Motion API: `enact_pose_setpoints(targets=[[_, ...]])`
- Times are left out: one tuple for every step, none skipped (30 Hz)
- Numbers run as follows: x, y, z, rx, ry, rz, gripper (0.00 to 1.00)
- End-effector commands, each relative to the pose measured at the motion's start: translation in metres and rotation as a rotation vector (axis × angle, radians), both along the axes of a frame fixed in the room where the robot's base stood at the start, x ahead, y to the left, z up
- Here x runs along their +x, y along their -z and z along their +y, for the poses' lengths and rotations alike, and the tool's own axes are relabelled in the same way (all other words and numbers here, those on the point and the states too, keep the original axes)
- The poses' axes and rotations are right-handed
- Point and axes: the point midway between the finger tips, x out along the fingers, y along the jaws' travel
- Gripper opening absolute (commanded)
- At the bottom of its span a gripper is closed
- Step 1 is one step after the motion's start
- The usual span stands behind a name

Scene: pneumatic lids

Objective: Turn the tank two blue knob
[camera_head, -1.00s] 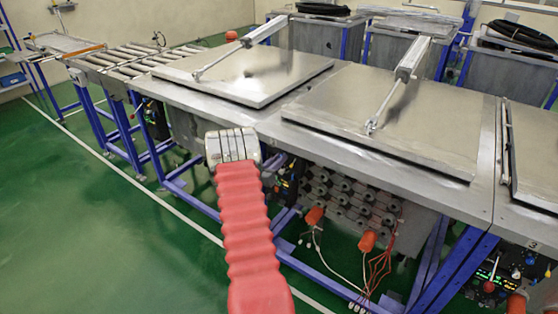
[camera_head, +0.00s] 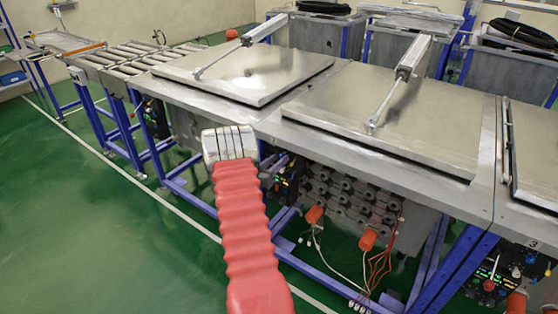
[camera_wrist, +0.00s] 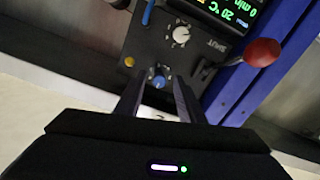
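In the wrist view a small blue knob (camera_wrist: 159,80) sits low on a dark control panel (camera_wrist: 205,48). My gripper (camera_wrist: 158,84) points at it with two dark fingers apart, one on each side of the knob in the picture. The knob shows in the gap near the fingertips; I cannot tell whether either finger touches it. In the head view my red-sleeved arm reaches toward the tank front and hides my fingers. Part of a dark panel (camera_head: 289,184) shows just right of the arm, below the tank edge; the blue knob cannot be made out there.
On the panel are a white knob (camera_wrist: 180,35), a yellow button (camera_wrist: 129,62), a lever with a red ball (camera_wrist: 262,52) and a lit display (camera_wrist: 236,12). A blue frame post (camera_wrist: 262,75) runs beside it. Tank lids (camera_head: 385,118) lie closed above. Green floor (camera_head: 100,235) is open at left.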

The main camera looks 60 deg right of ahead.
Motion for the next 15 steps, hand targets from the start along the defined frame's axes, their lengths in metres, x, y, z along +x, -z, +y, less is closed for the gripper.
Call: enact_pose_setpoints(targets=[[0.002, 0.000, 0.006, 0.001, -0.002, 0.000, 0.35], [0.002, 0.000, 0.011, 0.001, -0.002, 0.000, 0.35], [0.004, -0.001, 0.017, -0.001, -0.003, 0.000, 0.35], [0.005, -0.001, 0.022, -0.001, -0.003, 0.000, 0.35], [0.005, 0.000, 0.027, 0.000, -0.003, 0.001, 0.35], [0.006, 0.000, 0.034, 0.001, -0.003, 0.001, 0.35], [0.007, 0.000, 0.039, 0.001, -0.003, 0.002, 0.35], [0.008, 0.000, 0.044, 0.000, -0.004, 0.002, 0.35], [0.009, 0.000, 0.051, 0.000, -0.004, 0.001, 0.35], [0.010, 0.000, 0.056, 0.001, -0.004, 0.001, 0.35], [0.011, 0.000, 0.062, 0.001, -0.003, 0.000, 0.35], [0.012, 0.000, 0.069, 0.000, -0.003, 0.002, 0.35], [0.012, 0.000, 0.074, 0.000, -0.003, 0.002, 0.35], [0.014, 0.000, 0.079, 0.001, -0.004, 0.002, 0.35], [0.015, 0.001, 0.086, 0.002, -0.004, 0.002, 0.35]])
